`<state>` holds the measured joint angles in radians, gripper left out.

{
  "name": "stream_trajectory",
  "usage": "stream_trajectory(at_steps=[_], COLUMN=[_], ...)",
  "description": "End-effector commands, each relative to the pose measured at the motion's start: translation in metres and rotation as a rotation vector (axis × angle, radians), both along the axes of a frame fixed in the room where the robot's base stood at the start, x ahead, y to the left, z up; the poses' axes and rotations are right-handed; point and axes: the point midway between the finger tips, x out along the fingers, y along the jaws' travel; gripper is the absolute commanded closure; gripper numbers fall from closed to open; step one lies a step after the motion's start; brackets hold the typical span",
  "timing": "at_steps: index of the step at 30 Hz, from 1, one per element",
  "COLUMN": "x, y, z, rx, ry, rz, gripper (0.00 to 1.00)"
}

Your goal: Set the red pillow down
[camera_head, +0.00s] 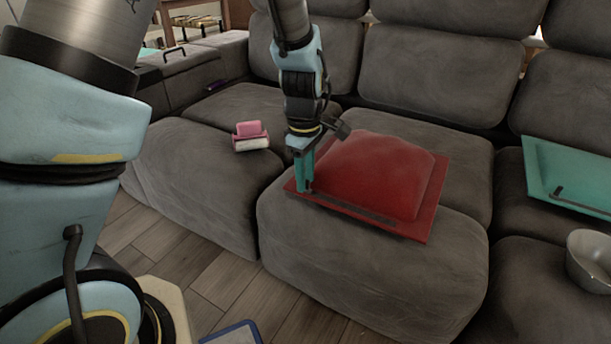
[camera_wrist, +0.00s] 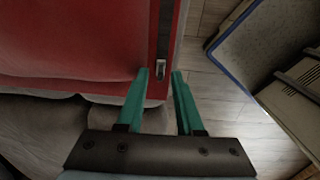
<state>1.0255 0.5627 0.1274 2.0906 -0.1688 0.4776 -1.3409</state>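The red pillow (camera_head: 378,172) lies on the grey sofa's middle seat, its puffed middle raised above a flat border. It also shows at the upper left of the wrist view (camera_wrist: 75,45), with a dark strip and a small metal zip pull near its edge. My gripper (camera_head: 304,180) points down at the pillow's left corner in the head view. In the wrist view its two teal fingers (camera_wrist: 160,75) stand apart, with part of the pillow's border seen between and beyond the tips. I cannot tell whether they touch it.
A pink and white object (camera_head: 251,136) lies on the seat to the left. A teal pillow (camera_head: 572,178) and a metal bowl (camera_head: 590,262) are on the right seat. A blue-edged item (camera_head: 232,334) is low on the wooden floor (camera_head: 235,284).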

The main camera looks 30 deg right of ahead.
Motion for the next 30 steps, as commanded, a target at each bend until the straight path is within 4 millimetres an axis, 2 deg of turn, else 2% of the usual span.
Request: stream_trajectory(at_steps=[8, 11, 14, 24, 30], x=[0.000, 0.000, 0.000, 0.000, 0.000], y=[0.000, -0.001, -0.001, 0.001, 0.002], z=[0.001, 0.008, 0.023, 0.093, 0.116], rx=[-0.001, -0.003, -0.003, -0.003, -0.003], ry=[-0.001, -0.002, -0.002, -0.003, -0.002], rz=[0.000, -0.001, -0.001, -0.001, -0.001], gripper=[0.60, 0.60, 0.60, 0.60, 0.60])
